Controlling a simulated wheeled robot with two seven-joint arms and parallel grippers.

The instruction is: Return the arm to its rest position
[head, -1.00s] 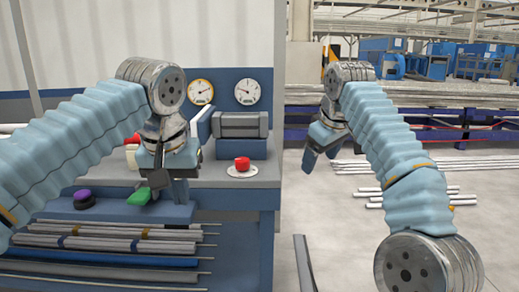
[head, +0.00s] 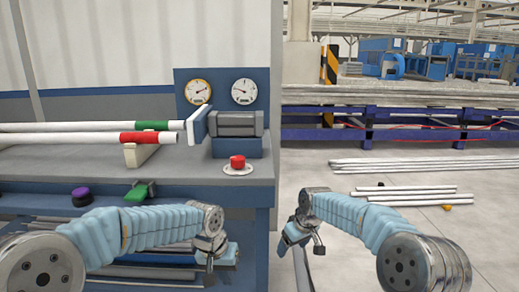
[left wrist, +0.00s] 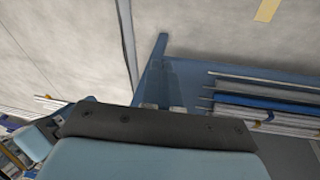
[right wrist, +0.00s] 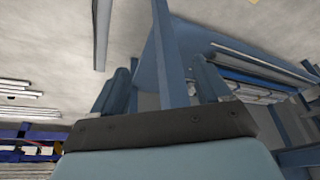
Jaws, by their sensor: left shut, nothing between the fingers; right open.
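Both of my arms are lowered and drawn in before the workbench. My left gripper (head: 210,262) hangs below the bench top at its front; it is shut and empty. In the left wrist view the closed fingertips (left wrist: 164,107) just show past the dark palm edge. My right gripper (head: 303,244) hangs over the floor to the right of the bench; it is open and empty. Its two spread fingers (right wrist: 162,92) show in the right wrist view.
On the workbench (head: 200,168) lie a green-banded pipe (head: 80,126) and a red-banded pipe (head: 70,139), pointing at a grey clamp-like block (head: 236,124). A red button (head: 237,162), a purple button (head: 81,196) and a green piece (head: 138,191) sit nearer. Floor pipes (head: 410,196) lie right.

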